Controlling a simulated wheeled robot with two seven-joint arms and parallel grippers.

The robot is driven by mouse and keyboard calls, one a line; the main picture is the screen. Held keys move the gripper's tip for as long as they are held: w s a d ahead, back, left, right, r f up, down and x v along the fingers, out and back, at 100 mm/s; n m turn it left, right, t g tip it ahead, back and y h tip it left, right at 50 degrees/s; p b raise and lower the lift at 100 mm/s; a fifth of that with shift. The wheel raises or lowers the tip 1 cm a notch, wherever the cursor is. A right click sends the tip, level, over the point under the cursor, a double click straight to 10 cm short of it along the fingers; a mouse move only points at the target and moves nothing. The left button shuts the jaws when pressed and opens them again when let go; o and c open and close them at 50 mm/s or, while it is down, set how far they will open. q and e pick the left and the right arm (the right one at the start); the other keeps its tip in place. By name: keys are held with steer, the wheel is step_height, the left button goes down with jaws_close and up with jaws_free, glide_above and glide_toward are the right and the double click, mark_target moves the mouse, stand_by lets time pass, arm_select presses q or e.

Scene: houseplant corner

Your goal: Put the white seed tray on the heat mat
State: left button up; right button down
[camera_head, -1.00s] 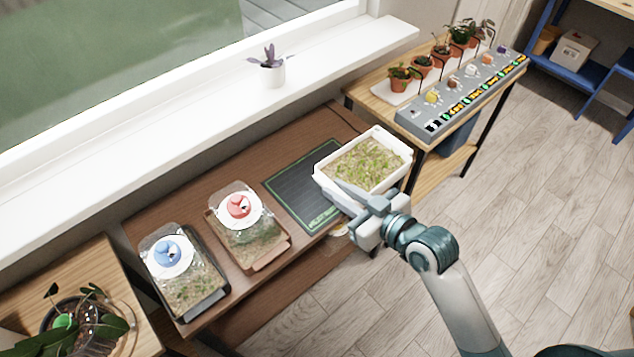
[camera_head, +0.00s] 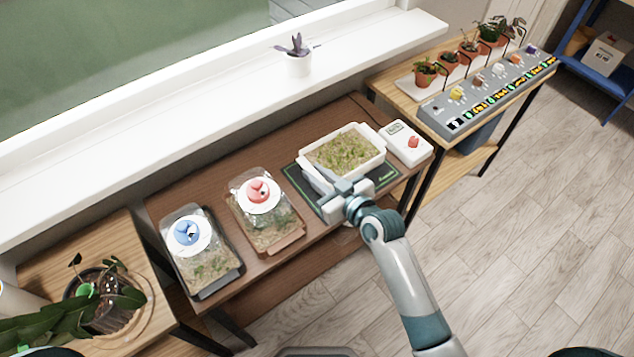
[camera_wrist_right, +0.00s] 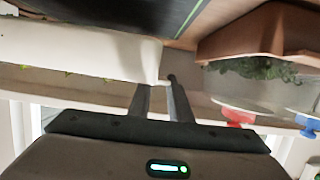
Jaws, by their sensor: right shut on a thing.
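The white seed tray (camera_head: 374,166), filled with soil and seedlings, is over the dark heat mat (camera_head: 384,184) on the brown bench. The mat's green-lined edges show around it on the left, front and right. My right gripper (camera_head: 338,187) is shut on the tray's near wall. In the right wrist view, the gripper (camera_wrist_right: 165,88) is at the white tray (camera_wrist_right: 80,50), with the mat (camera_wrist_right: 180,10) close by at the top. I cannot tell whether the tray touches the mat. My left gripper is not in view.
Left of the mat stand a red-capped covered tray (camera_head: 270,240) and a blue-capped one (camera_head: 215,275). A white control box (camera_head: 407,143) with a red knob sits right of it. A windowsill with a potted plant (camera_head: 299,62) runs behind.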

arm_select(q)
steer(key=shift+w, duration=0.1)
arm_select(e)
steer(key=shift+f, duration=0.3)
step_height(320, 180, down, 2)
steer(key=shift+f, duration=0.65)
steer(key=c, duration=1.6)
jaws_free()
steer(key=shift+f, duration=0.1)
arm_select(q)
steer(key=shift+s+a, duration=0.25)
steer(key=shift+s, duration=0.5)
arm_select(e)
steer(key=shift+d, duration=0.1)
